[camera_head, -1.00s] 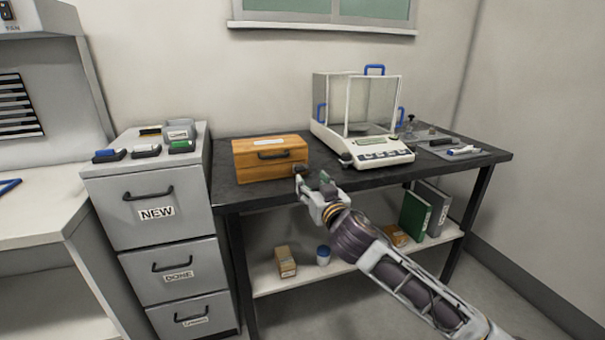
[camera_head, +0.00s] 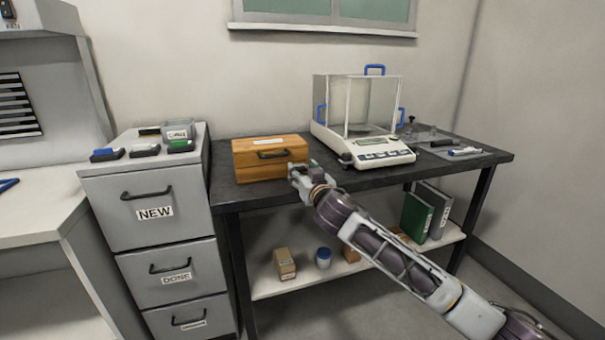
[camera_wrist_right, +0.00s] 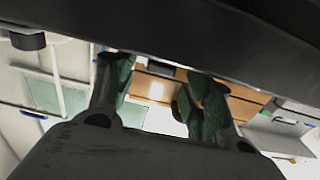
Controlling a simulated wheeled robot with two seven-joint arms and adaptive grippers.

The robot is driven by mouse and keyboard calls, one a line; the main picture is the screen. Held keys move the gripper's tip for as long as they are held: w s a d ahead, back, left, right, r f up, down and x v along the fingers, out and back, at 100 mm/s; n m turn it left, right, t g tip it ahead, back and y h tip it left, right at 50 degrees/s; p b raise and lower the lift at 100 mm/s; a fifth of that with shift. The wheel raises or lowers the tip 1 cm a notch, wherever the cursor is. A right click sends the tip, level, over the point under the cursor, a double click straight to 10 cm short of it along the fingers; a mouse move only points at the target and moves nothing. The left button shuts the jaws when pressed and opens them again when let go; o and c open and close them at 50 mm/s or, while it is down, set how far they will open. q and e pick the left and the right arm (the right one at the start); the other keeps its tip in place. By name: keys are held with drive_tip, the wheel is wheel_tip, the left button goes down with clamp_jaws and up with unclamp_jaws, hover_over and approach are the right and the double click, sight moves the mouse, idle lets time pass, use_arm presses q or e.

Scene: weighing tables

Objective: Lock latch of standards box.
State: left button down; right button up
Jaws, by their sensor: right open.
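The standards box (camera_head: 262,171), a wooden case, stands with its lid closed on the left part of the dark table. A black handle (camera_head: 271,154) is on its front. My right gripper (camera_head: 303,167) is open at the box's front right corner. Its fingers cover that corner, so the latch there is hidden in the head view, and I cannot tell whether it is locked. In the right wrist view the open fingers (camera_wrist_right: 157,90) have green pads, and the orange-brown wood of the box (camera_wrist_right: 153,88) shows between and beyond them. My left gripper is not in view.
The balance (camera_head: 372,152) with its glass draft shield stands right of the box, close to my right gripper. A grey drawer cabinet (camera_head: 150,240) stands left of the dark table (camera_head: 235,196). A tray with small tools (camera_head: 468,158) lies at the table's right end.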

drive_tip(key=shift+w+a, duration=0.1)
drive_tip(key=shift+w, duration=0.25)
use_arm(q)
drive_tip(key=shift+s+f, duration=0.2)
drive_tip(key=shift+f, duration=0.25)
use_arm(e)
drive_tip(key=shift+w, duration=0.1)
drive_tip(key=c, duration=1)
drive_tip(key=n+p, duration=0.2)
drive_tip(key=p, duration=0.2)
drive_tip(key=shift+r+p, duration=0.1)
drive_tip(key=shift+p, duration=0.25)
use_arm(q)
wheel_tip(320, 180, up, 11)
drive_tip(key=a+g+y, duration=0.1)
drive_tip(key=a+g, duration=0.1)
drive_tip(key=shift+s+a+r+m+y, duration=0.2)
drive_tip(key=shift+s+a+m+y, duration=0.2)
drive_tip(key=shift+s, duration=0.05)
use_arm(e)
drive_tip(key=shift+a+n, duration=0.1)
drive_tip(key=shift+n, duration=0.3)
